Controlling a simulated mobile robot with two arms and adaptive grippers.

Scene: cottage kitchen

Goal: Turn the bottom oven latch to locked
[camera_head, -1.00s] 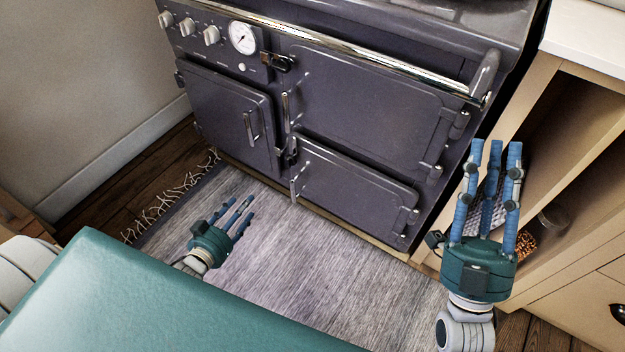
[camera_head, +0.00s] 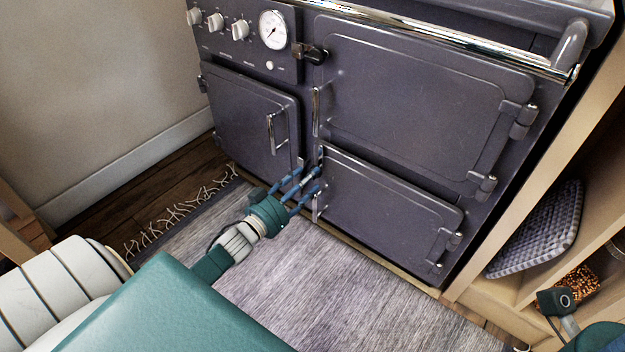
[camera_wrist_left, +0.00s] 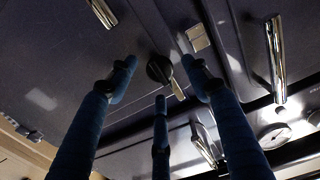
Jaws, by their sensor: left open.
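The grey range has a bottom oven door (camera_head: 385,212) at lower right, with a small dark latch (camera_head: 321,154) at its upper left corner, partly behind my fingers. My left gripper (camera_head: 303,182) is open and empty in front of that corner. In the left wrist view, a dark round latch knob (camera_wrist_left: 158,68) with a short shiny lever shows between the spread fingers of my left gripper (camera_wrist_left: 160,88). Whether a finger touches it I cannot tell. My right gripper's teal body (camera_head: 602,337) only just shows at the bottom right corner; its fingers are out of view.
The left oven door (camera_head: 250,120) and the large upper door (camera_head: 415,105) are shut. A chrome rail (camera_head: 440,42) runs across the top front. A woven rug (camera_head: 330,285) covers the floor. A shelf with a woven basket (camera_head: 540,235) stands at right.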

